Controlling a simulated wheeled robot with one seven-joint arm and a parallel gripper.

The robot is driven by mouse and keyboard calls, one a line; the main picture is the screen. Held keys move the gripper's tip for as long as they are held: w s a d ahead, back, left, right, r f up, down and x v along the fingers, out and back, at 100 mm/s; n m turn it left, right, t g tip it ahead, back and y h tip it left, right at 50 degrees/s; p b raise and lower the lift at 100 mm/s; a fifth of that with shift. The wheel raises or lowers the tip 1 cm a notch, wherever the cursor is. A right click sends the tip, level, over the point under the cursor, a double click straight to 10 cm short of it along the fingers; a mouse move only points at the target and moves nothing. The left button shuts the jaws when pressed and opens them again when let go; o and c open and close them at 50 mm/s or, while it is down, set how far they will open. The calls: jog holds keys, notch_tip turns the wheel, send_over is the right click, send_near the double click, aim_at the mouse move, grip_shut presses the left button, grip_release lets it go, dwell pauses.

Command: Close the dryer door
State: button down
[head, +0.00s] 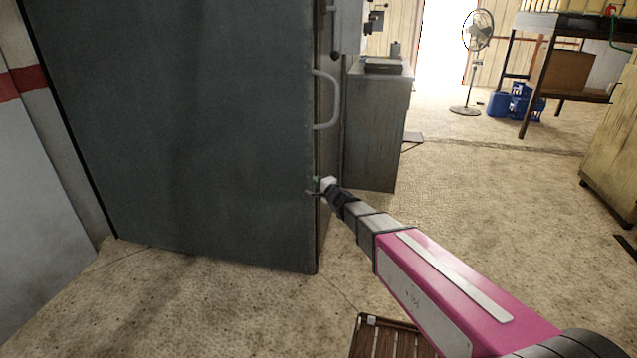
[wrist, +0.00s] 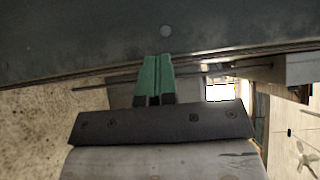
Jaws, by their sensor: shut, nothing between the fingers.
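The dryer door is most likely the large dark grey panel (head: 190,130) that fills the left of the head view. A pale handle (head: 333,100) stands out at its right edge. I cannot tell from these views how far it stands open. My gripper (head: 315,184) is at the panel's right edge, below the handle. In the wrist view its green fingers (wrist: 158,62) are together with nothing between them. Their tips reach the lower edge of the dark panel (wrist: 80,40); whether they touch it I cannot tell.
A grey cabinet (head: 372,135) stands just behind the panel's right edge. A slatted wooden item (head: 385,337) lies on the floor near my arm. The floor between is mostly clear.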

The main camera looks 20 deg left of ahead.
jog(key=s+d+f+n+g+h, duration=0.2)
jog(key=s+d, duration=0.5)
jog(key=d, duration=0.9)
jog(key=s+d+f+n+g+h, duration=0.3)
jog(key=s+d+f+g+h, duration=0.2)
jog(key=d, duration=1.2)
jog(key=s+d+f+n+g+h, duration=0.3)
jog(key=s+d+h, duration=0.3)
jog(key=d, duration=1)
jog(key=s+g, duration=0.1)
jog(key=s, duration=0.2)
jog(key=shift+s+d+f+g+h, duration=0.15)
jog(key=shift+s+f+g+h, duration=0.15)
jog(key=shift+f+g, duration=0.1)
jog(key=shift+r, duration=0.1)
